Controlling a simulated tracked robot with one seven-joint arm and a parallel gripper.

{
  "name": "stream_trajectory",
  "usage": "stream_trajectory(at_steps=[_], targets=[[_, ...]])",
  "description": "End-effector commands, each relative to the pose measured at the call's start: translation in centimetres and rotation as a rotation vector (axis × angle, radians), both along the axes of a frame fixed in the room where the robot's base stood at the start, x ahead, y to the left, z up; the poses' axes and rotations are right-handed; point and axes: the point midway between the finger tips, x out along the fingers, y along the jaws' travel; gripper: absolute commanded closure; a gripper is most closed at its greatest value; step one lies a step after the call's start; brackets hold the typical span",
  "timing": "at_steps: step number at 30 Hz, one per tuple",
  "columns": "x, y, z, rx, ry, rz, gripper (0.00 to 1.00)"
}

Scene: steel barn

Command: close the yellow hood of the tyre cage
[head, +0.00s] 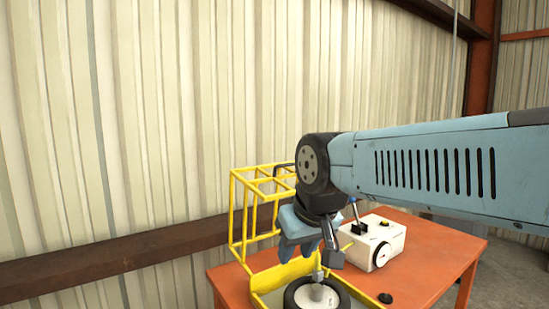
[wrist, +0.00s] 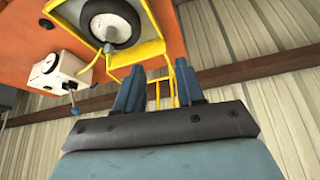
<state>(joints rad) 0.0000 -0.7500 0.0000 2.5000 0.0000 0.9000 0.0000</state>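The yellow hood (head: 231,205) is a cage of bars standing raised at the back of the tyre cage in the head view. Some of its bars (wrist: 174,92) show beyond and between my fingers in the wrist view. A dark tyre with a pale hub (head: 301,295) lies in the yellow-edged base (head: 266,276); the tyre also shows in the wrist view (wrist: 95,12). My gripper (head: 298,249) is over the base, to the right of the raised hood. Its two blue fingers (wrist: 158,84) are apart with nothing gripped. My arm hides the hood's right part.
A white control box (head: 372,240) with a gauge and lever stands on the orange table (head: 432,262), right of the tyre cage. A small black knob (head: 385,298) lies near it. The corrugated wall (head: 130,110) and a brown rail (head: 120,259) are behind the table.

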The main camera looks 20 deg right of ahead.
Motion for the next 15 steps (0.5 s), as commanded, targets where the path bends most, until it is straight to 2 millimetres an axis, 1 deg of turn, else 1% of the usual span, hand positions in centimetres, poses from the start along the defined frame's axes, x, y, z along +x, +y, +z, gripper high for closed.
stream_trajectory(at_steps=[6, 8, 11, 14, 15], targets=[[0.0, 0.0, 0.0, 0.000, 0.000, -0.001, 0.62], [0.2, 0.0, 0.3, 0.004, 0.001, -0.008, 0.62], [1.2, -0.3, 1.4, 0.027, 0.008, -0.047, 0.62], [3.1, -0.4, 3.7, 0.073, 0.021, -0.129, 0.62], [4.2, -0.7, 4.8, 0.098, 0.028, -0.172, 0.62]])
